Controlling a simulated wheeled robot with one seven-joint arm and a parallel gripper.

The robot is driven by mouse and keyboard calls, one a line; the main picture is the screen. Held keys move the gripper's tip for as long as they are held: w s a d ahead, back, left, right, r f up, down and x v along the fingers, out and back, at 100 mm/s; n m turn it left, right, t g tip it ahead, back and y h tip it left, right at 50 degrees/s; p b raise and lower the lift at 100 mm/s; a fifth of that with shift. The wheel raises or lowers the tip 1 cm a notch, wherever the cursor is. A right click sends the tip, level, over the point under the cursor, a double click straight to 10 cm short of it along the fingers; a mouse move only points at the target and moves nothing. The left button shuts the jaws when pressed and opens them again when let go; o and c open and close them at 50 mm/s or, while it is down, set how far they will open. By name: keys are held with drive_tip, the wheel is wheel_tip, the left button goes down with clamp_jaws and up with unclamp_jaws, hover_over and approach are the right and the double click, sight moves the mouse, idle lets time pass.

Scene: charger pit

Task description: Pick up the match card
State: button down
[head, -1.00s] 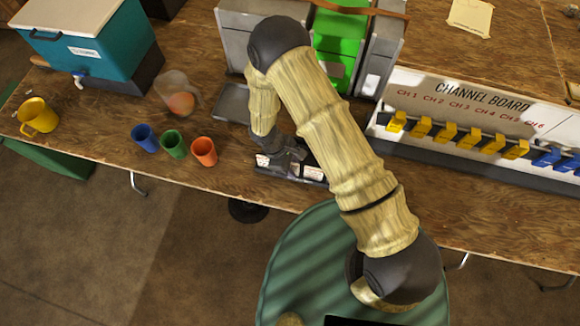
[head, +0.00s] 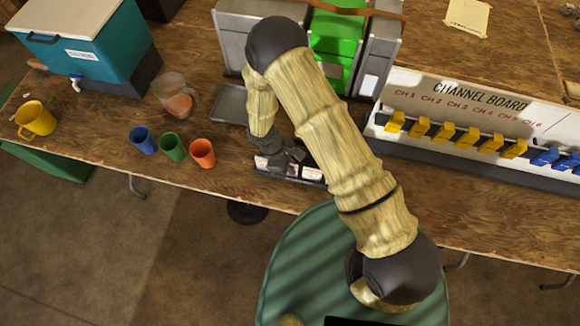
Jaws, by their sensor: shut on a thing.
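Small white printed cards stand in a dark holder (head: 285,176) near the front edge of the table, below the grey and green machine. One card (head: 262,163) shows at the left of the holder and another (head: 312,174) at the right. My gripper (head: 287,164) is at the holder, pointing down among the cards. It is shut on a card (head: 292,170), which it partly hides. I cannot read the print, and I cannot tell whether the held card is clear of the holder.
Blue (head: 144,140), green (head: 173,148) and orange (head: 202,153) cups stand left of the holder. The channel board (head: 470,125) fills the right. Bare table lies between holder and board.

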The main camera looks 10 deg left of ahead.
wheel_tip(320, 180, up, 18)
drive_tip(key=b, duration=0.2)
drive_tip(key=shift+f, duration=0.1)
idle(0.7)
